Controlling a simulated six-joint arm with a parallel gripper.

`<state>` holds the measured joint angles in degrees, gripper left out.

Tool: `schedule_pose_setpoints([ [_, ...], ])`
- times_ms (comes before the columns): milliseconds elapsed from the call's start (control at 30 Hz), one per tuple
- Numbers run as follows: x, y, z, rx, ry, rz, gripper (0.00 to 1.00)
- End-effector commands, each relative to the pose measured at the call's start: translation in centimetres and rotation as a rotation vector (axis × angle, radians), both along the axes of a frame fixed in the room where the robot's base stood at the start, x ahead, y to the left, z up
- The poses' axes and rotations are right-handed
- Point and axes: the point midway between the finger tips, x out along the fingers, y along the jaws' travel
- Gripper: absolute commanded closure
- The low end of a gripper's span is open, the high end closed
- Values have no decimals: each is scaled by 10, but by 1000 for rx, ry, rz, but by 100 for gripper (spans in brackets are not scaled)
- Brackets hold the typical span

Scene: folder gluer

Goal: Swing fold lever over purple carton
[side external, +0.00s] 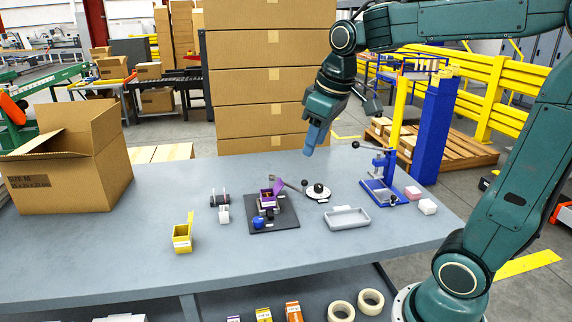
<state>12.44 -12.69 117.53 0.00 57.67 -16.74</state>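The purple carton (269,196) stands with its flap up on a dark base plate (284,222) near the middle of the grey table. A grey bar (288,186), which looks like the fold lever, slants from beside the carton toward the right; its dark end lies by a round disc with a black knob (318,188). How the bar is mounted is too small to tell. My gripper (309,151) points down above the table, behind and to the right of the carton, apart from the bar and the carton. Its blue fingers overlap in this view, so their opening is unclear.
A blue press (381,180) with a black-knobbed handle stands to the right, beside pink and white blocks (427,207). A grey tray (346,218) lies in front of it. A yellow open carton (182,238) and a small roller device (220,201) stand left. The table's front left is clear.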

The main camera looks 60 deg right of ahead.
Motion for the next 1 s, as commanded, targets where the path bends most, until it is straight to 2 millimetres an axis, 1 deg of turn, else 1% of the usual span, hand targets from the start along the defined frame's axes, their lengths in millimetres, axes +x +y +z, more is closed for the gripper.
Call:
schedule_pose_setpoints([
  [500,38,-32,-7,-9,58,15,60],
  [1000,72,-67,-21,-10,113,35,60],
])
